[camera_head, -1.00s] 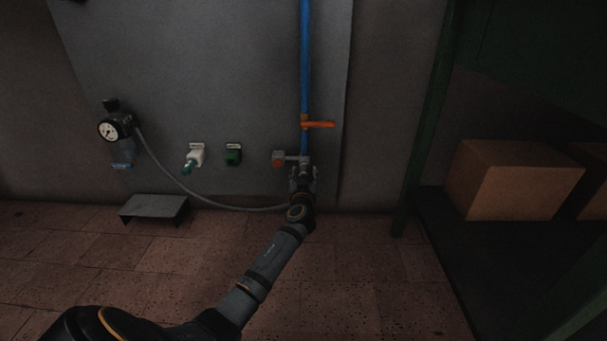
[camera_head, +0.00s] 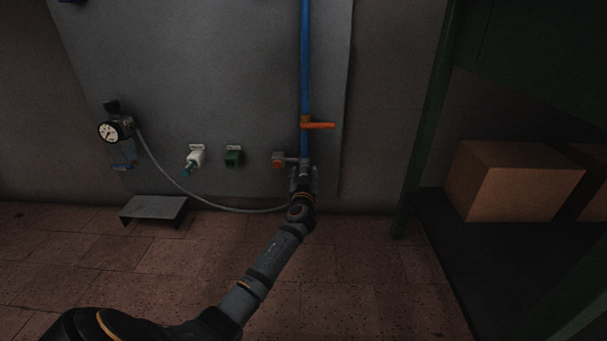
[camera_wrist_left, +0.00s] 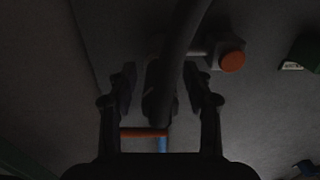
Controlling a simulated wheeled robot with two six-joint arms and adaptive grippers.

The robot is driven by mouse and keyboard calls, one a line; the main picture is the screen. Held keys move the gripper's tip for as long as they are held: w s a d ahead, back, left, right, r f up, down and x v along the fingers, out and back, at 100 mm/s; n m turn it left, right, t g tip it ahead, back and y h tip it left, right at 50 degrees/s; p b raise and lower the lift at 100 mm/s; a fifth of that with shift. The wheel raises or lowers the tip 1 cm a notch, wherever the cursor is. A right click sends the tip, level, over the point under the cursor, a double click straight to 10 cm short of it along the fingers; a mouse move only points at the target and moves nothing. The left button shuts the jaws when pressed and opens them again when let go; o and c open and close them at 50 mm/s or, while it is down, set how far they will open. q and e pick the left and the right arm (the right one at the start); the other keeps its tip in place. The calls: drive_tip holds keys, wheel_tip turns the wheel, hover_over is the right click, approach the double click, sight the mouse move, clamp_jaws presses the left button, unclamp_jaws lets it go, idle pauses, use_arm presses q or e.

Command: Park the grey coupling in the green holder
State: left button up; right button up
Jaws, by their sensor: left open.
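The green holder (camera_head: 234,157) is on the grey wall panel, left of the blue pipe; it also shows at the right edge of the left wrist view (camera_wrist_left: 306,52). My left gripper (camera_head: 304,172) is at the lower end of the blue pipe, below the orange lever. In the left wrist view its two fingers (camera_wrist_left: 162,88) are open, one on each side of a dark hose end with the grey coupling (camera_wrist_left: 155,105). The coupling is very dark and partly hidden by the hose; whether the fingers touch it cannot be told. My right gripper is out of view.
An orange lever (camera_head: 318,125) and an orange knob (camera_head: 278,159) sit close to my left gripper. A white holder with a teal fitting (camera_head: 194,160) is left of the green one. A hose (camera_head: 185,190) loops from the gauge (camera_head: 109,131). A shelf with cardboard boxes (camera_head: 515,180) stands right.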

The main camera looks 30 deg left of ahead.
use_arm(q)
drive_tip(key=shift+c, duration=0.5)
clamp_jaws()
drive_tip(key=shift+s, duration=0.1)
drive_tip(key=p+v, duration=0.1)
drive_tip(key=v, duration=0.4)
drive_tip(key=shift+s+d, duration=0.2)
drive_tip(key=shift+s, duration=0.15)
idle(0.5)
drive_tip(key=shift+s+d, duration=0.15)
drive_tip(key=shift+s, duration=0.05)
